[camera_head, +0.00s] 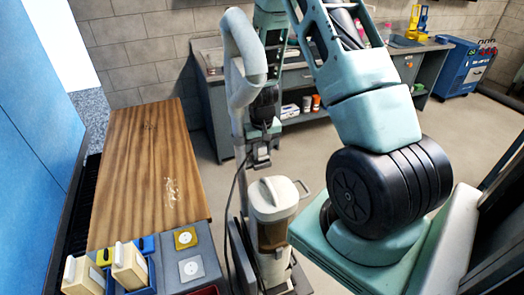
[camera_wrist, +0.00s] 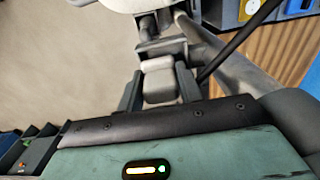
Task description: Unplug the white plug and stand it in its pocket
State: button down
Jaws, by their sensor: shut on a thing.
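My gripper (camera_head: 261,143) is shut on a grey block-like piece (camera_wrist: 158,82), held upright between its two dark fingers beside the vacuum's grey tube. I cannot tell whether this piece is fixed to the vacuum. A white socket plate (camera_head: 191,268) and a yellow socket plate (camera_head: 185,238) lie on a grey box at lower left, well away from my gripper. No plug shows clearly in the white plate. I cannot tell which is the white plug.
The vacuum canister (camera_head: 274,200) with its cream lid stands just below my gripper. Its grey hose (camera_head: 243,60) arches close to my arm, and a thin dark cable hangs there. A wooden table (camera_head: 145,170) lies left, mostly bare. A workbench (camera_head: 300,85) stands behind.

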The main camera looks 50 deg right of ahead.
jog(key=shift+s+a+f, duration=0.15)
jog(key=shift+a+f, duration=0.15)
jog(key=shift+f, duration=0.15)
jog(key=c, duration=1)
grip_release()
jog(key=shift+o, duration=0.6)
jog(key=shift+r, duration=0.3)
jog(key=r+b, duration=0.3)
jog(key=r, duration=1.4)
jog(key=shift+d+b, duration=0.2)
jog(key=shift+b, duration=0.2)
notch_tip(320, 180, up, 6)
jog(key=p, duration=0.4)
jog(key=shift+f, duration=0.1)
jog(key=shift+f, duration=0.1)
